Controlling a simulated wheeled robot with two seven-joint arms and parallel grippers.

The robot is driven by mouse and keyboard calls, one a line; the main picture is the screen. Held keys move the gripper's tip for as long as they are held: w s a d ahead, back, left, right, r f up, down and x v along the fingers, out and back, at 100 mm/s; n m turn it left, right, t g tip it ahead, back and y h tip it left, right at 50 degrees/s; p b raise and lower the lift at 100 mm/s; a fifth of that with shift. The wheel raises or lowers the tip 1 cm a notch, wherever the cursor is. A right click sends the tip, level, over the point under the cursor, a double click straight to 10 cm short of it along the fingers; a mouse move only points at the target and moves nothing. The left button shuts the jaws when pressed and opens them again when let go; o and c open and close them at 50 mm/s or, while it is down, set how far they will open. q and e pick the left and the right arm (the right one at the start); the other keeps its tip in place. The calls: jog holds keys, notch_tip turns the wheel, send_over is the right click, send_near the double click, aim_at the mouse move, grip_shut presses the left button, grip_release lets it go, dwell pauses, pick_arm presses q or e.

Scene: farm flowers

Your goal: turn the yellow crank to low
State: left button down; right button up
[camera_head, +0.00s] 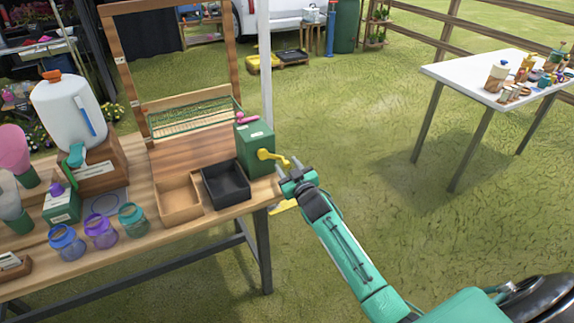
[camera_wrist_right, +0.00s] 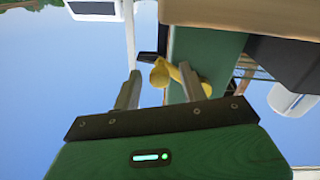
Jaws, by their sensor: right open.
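The yellow crank (camera_head: 267,155) sticks out from the right side of a green box (camera_head: 254,135) at the right end of the wooden table. Its arm points right, to a knob close to my right gripper (camera_head: 291,171). In the right wrist view the crank's knob (camera_wrist_right: 160,74) shows between the two open fingers of the right gripper (camera_wrist_right: 161,78). I cannot tell whether a finger touches it. The green box (camera_wrist_right: 200,58) lies just beyond. No low marking can be read. My left gripper is not in view.
A black tray (camera_head: 225,191) and a wooden tray (camera_head: 179,201) sit left of the green box. Several glass jars and a white jug (camera_head: 68,110) stand farther left. A white post (camera_head: 265,60) rises behind the box.

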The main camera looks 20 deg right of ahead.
jog(key=shift+w, duration=0.45)
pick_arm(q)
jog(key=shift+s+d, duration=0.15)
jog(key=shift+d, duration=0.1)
pick_arm(e)
grip_shut()
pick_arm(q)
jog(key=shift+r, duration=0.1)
pick_arm(e)
jog(key=shift+r, duration=0.1)
